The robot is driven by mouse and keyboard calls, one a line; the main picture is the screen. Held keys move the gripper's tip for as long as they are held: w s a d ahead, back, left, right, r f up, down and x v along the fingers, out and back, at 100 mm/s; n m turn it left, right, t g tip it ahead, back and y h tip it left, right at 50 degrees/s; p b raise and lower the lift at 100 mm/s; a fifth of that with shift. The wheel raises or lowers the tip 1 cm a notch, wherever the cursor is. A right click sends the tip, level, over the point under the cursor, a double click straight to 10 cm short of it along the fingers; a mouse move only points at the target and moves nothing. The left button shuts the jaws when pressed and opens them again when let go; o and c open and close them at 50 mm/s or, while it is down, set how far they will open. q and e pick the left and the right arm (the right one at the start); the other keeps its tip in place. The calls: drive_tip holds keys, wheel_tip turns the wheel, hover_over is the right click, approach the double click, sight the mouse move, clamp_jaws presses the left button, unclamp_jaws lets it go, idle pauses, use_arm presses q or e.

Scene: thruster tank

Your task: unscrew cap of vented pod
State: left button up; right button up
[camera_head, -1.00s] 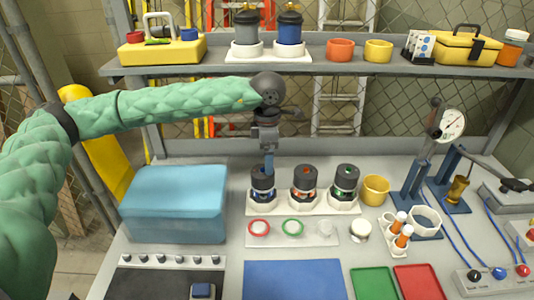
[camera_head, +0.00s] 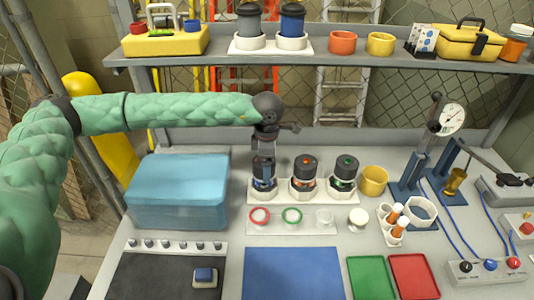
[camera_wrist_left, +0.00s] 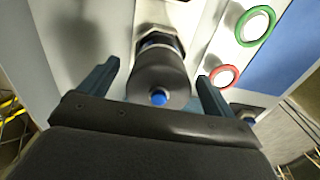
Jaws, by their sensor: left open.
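Three pods with dark caps stand in a white rack (camera_head: 303,196). The left pod (camera_head: 265,184) has blue marks, the middle pod (camera_head: 303,174) a red dot on its cap and the right pod (camera_head: 344,173) a green one. I cannot tell which is the vented pod. My left gripper (camera_head: 264,176) points down over the left pod and partly hides it. In the left wrist view its open fingers (camera_wrist_left: 158,82) stand on either side of the pod's black cap (camera_wrist_left: 158,75), which has a blue centre. Both fingers look apart from the cap. My right gripper is out of view.
A blue box (camera_head: 178,190) stands left and a yellow cup (camera_head: 373,181) right. The blue mat (camera_head: 292,273) is bare.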

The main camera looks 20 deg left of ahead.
use_arm(q)
drive_tip(key=shift+f, duration=0.3)
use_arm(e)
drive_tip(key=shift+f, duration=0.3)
use_arm(q)
drive_tip(key=shift+c, duration=0.4)
drive_tip(key=c, duration=1)
drive_tip(key=shift+o, duration=0.9)
drive_tip(key=shift+c, duration=0.6)
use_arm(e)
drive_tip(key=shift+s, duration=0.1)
